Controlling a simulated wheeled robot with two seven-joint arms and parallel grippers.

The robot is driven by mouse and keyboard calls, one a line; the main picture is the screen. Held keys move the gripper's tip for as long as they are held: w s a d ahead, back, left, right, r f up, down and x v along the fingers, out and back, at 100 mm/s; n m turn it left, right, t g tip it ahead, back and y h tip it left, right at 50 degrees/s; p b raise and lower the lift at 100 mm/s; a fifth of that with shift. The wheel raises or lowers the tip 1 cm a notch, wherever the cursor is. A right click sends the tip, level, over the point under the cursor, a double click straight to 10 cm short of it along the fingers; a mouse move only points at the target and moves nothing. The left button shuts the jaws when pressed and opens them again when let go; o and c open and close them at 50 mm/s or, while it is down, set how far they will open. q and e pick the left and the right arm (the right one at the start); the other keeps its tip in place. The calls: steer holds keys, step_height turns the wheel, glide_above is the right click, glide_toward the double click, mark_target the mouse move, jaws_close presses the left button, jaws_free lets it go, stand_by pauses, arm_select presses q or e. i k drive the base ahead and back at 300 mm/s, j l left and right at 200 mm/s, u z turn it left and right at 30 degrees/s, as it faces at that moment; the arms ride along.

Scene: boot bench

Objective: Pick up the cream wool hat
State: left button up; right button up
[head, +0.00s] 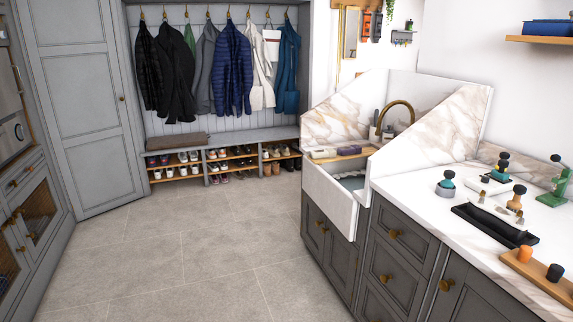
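I cannot make out a cream wool hat anywhere in the head view. The boot bench (240,136) stands at the far end of the room, below a row of hanging coats. A cream garment (258,85) hangs among the coats, with a small pale item (271,36) at its upper right that is too small to identify. A grey-brown cushion or folded cloth (178,141) lies on the bench's left part. Neither of my grippers is in view.
Several pairs of shoes (218,166) fill the bench cubbies. A sink (335,190) and a marble counter (440,190) with bottles, brushes and a black tray (494,225) run along the right. Grey cabinets (35,200) line the left. The tiled floor (200,240) between is clear.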

mark_target(331, 153)
steer(key=i, duration=1.5)
steer(key=i+j+z, duration=0.15)
steer(key=i+z, duration=0.3)
steer(key=i, duration=0.15)
steer(key=i+j+z, duration=0.45)
steer(key=i, duration=0.15)
steer(key=i+j+z, duration=0.5)
steer(key=i+l, duration=0.05)
